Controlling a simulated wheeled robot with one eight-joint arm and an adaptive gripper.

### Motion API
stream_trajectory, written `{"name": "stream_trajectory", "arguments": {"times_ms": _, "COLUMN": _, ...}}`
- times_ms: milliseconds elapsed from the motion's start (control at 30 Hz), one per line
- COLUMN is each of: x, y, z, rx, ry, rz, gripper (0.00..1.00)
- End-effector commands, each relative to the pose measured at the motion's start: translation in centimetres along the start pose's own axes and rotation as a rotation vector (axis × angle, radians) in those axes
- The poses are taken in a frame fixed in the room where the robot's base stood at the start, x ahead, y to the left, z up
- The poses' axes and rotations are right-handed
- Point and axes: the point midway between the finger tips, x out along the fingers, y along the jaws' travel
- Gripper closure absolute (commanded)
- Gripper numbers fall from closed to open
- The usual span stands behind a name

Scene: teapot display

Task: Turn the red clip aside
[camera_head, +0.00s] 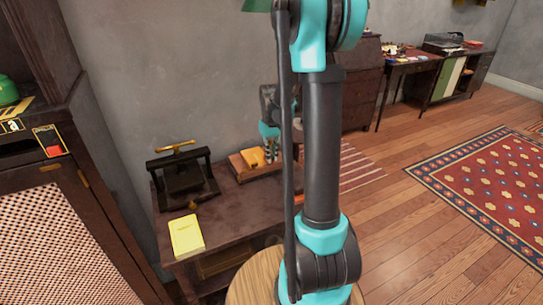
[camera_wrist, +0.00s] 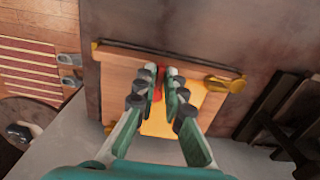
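The red clip (camera_wrist: 160,74) shows as a small patch of red between and just behind my fingertips in the wrist view, at the far end of a yellow sheet or pad. The fingers hide most of it. The yellow piece (camera_wrist: 156,123) lies on a wooden board (camera_wrist: 118,75), which also shows on the table in the head view (camera_head: 238,167). My gripper (camera_wrist: 160,71) is over the board with its two fingers close together and a narrow gap between them. I cannot tell whether they touch the clip. In the head view my arm partly hides this spot.
A brass knob (camera_wrist: 225,83) sits at the board's right in the wrist view. A black press with a brass handle (camera_head: 175,147) and a yellow booklet (camera_head: 187,236) stand on the dark table (camera_head: 235,215). A cabinet (camera_head: 75,235) is at left.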

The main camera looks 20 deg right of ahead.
Motion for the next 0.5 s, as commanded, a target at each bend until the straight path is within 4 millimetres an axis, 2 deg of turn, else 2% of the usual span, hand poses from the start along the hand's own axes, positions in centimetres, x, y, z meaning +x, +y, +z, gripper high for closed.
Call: {"name": "stream_trajectory", "arguments": {"times_ms": 500, "x": -0.02, "y": 0.01, "z": -0.01, "rx": 0.032, "ry": 0.000, "rz": 0.000, "gripper": 1.00}}
